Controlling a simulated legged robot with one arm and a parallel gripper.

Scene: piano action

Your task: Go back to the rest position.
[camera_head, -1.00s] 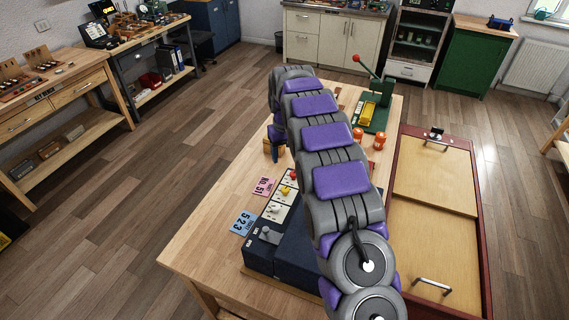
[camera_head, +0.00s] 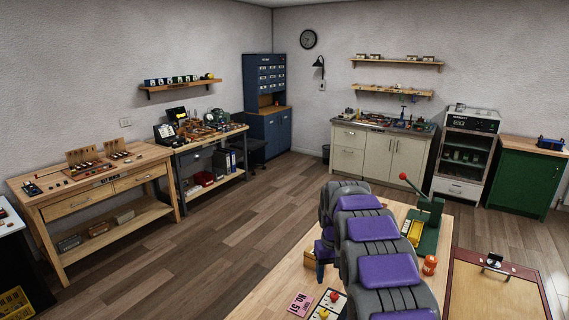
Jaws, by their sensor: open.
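My arm, grey with purple pads, reaches from the bottom of the picture out over the wooden workbench (camera_head: 277,289). Its far end bends down on the left side. My gripper (camera_head: 320,268) shows only in part there, as a small purple and dark shape. It is open, with nothing seen in it. It hangs beside a small wooden block (camera_head: 309,258) on the bench; I cannot tell whether they touch. My arm hides part of the bench top behind it.
A green press (camera_head: 428,225) with a red-knobbed lever and an orange jar (camera_head: 430,265) stand right of my arm. A pink card (camera_head: 300,304) lies on the bench. A red-framed wooden case (camera_head: 490,298) is at the right. The floor (camera_head: 200,262) to the left is clear.

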